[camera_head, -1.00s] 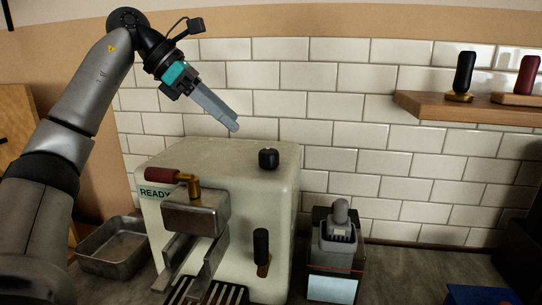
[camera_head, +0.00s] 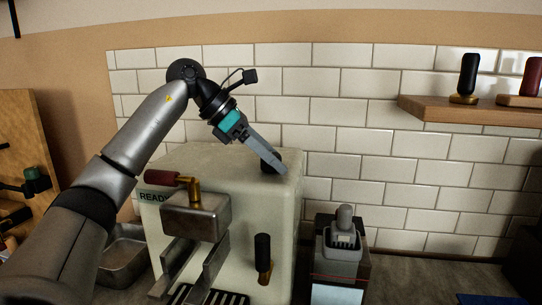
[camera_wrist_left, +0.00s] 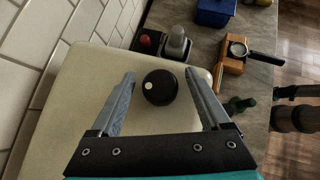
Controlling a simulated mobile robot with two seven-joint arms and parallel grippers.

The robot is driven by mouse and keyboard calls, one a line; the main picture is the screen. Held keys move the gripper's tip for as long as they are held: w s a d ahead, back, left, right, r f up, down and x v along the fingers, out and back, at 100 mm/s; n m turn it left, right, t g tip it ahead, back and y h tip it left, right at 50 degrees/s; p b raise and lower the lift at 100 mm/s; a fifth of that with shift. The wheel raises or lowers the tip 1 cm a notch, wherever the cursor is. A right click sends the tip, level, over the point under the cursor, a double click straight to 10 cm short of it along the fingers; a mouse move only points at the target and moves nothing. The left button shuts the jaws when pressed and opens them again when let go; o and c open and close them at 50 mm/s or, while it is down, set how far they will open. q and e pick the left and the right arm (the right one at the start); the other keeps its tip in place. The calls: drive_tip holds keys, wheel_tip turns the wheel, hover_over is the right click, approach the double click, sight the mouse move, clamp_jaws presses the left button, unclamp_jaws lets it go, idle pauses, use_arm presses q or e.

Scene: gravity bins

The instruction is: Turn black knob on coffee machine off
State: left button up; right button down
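The black knob (camera_wrist_left: 160,87) sits on the top of the cream coffee machine (camera_head: 272,215). It is round with a white dot on its left side in the left wrist view. In the head view the knob (camera_head: 267,155) is partly hidden behind my left gripper (camera_head: 281,169). In the left wrist view my left gripper (camera_wrist_left: 164,76) is open, one finger on each side of the knob, with visible gaps. I cannot tell whether the fingertips are down at the knob's height. My right gripper is not in view.
A metal pan (camera_head: 121,260) is at the left. A wooden shelf (camera_head: 480,111) hangs at the upper right.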

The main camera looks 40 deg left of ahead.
use_arm(q)
clamp_jaws()
idle(0.4)
drive_tip(key=shift+n, duration=0.3)
drive_tip(key=shift+n+t+y+b, duration=0.35)
drive_tip(key=shift+n+t+y, duration=0.25)
drive_tip(key=shift+n+y, duration=0.35)
drive_tip(key=n+y, duration=0.1)
drive_tip(key=n, duration=0.1)
drive_tip(key=shift+n+t+y, duration=0.3)
drive_tip(key=shift+n+y, duration=0.05)
drive_tip(key=n+y+p, duration=0.3)
drive_tip(key=n+y, duration=0.1)
drive_tip(key=n, duration=0.1)
drive_tip(key=shift+d+r+p, duration=0.1)
drive_tip(key=shift+r+p, duration=0.05)
drive_tip(key=shift+p, duration=0.25)
drive_tip(key=shift+n+g+y+p, duration=0.4)
drive_tip(key=shift+n+y+p, duration=0.5)
drive_tip(key=shift+n+y, duration=0.75)
drive_tip(key=shift+n+h, duration=0.25)
drive_tip(key=shift+n, duration=0.1)
